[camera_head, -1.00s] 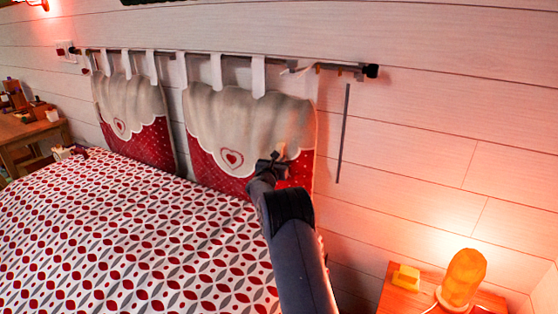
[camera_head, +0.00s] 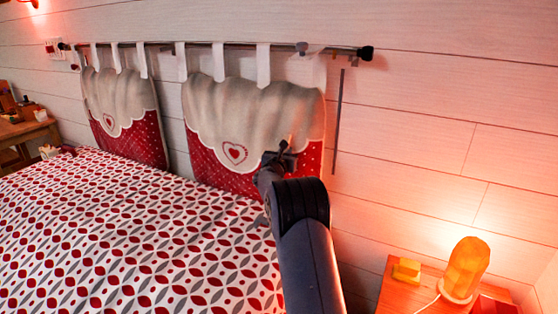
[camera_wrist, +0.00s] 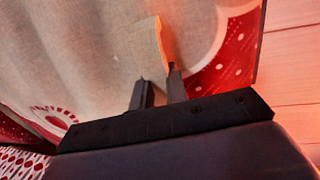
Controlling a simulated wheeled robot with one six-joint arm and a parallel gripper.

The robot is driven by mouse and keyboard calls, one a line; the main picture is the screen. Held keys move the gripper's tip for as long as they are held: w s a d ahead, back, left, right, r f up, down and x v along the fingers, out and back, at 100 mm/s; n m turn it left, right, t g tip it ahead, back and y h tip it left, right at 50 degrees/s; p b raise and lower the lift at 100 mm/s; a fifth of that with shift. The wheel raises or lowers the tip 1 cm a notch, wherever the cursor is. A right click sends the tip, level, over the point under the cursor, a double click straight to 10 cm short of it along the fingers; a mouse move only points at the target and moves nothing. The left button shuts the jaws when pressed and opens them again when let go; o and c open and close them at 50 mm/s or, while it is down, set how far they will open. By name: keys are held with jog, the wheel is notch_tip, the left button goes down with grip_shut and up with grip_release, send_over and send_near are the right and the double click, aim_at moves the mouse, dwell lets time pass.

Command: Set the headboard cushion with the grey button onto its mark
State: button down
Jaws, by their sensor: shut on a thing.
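The right headboard cushion (camera_head: 225,110), cream above and red below with a heart, hangs by white tabs from a rod. A small grey round piece (camera_head: 301,47) shows at the rod above it; I cannot tell if it is the grey button. My gripper (camera_head: 280,157) is at the cushion's lower right front. In the wrist view my gripper (camera_wrist: 160,88) is shut on a pale fold or tab (camera_wrist: 152,50) of the cushion (camera_wrist: 75,45). A thin grey vertical strip (camera_head: 338,120) on the wall stands just right of the cushion's edge; I cannot tell whether it is the mark.
A second, similar cushion (camera_head: 122,100) hangs to the left on the same rod (camera_head: 345,50). The patterned bed (camera_head: 130,220) lies below. A bedside table (camera_head: 395,290) at lower right holds a glowing lamp (camera_head: 466,268) and a yellow block (camera_head: 407,270).

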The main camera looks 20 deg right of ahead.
jog(key=shift+s+d+b, duration=0.65)
jog(key=shift+s+b, duration=0.15)
jog(key=shift+r, duration=0.1)
jog(key=c, duration=1.8)
grip_release()
jog(key=shift+o, duration=0.2)
jog(key=shift+a, duration=0.1)
jog(key=b+v, duration=0.2)
jog(key=v, duration=0.8)
jog(key=shift+s+a, duration=0.15)
jog(key=shift+s, duration=0.15)
